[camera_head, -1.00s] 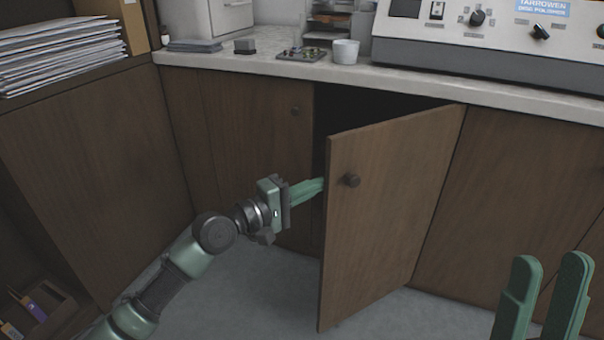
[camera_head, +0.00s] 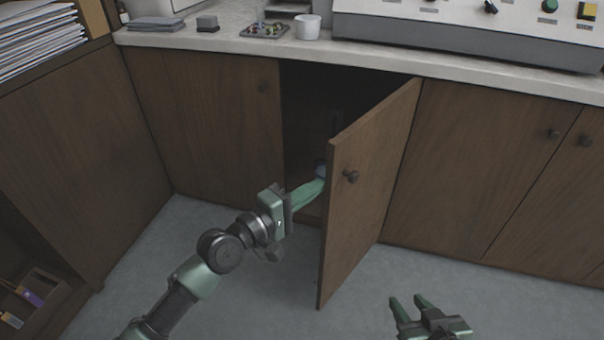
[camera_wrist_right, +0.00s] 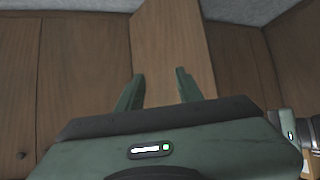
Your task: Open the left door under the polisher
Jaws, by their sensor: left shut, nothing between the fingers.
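The left door (camera_head: 372,190) under the polisher (camera_head: 470,35) is brown wood with a dark round knob (camera_head: 351,176). It stands well open, swung out from its right-hand edge. My left gripper (camera_head: 318,188) is shut and empty. Its green fingers reach to the door's free edge, on the inner side, with the tips partly hidden behind the door. My right gripper (camera_head: 411,306) is open and empty, low over the floor to the right of the door. In the right wrist view its two fingers (camera_wrist_right: 158,90) stand apart with a wood panel beyond them.
The opening (camera_head: 305,110) behind the door is dark inside. Closed doors (camera_head: 470,170) stand to the right and another (camera_head: 215,140) to the left. The counter (camera_head: 230,43) holds a white cup (camera_head: 307,27) and a tray of small parts (camera_head: 265,30). Grey floor (camera_head: 250,300) is clear in front.

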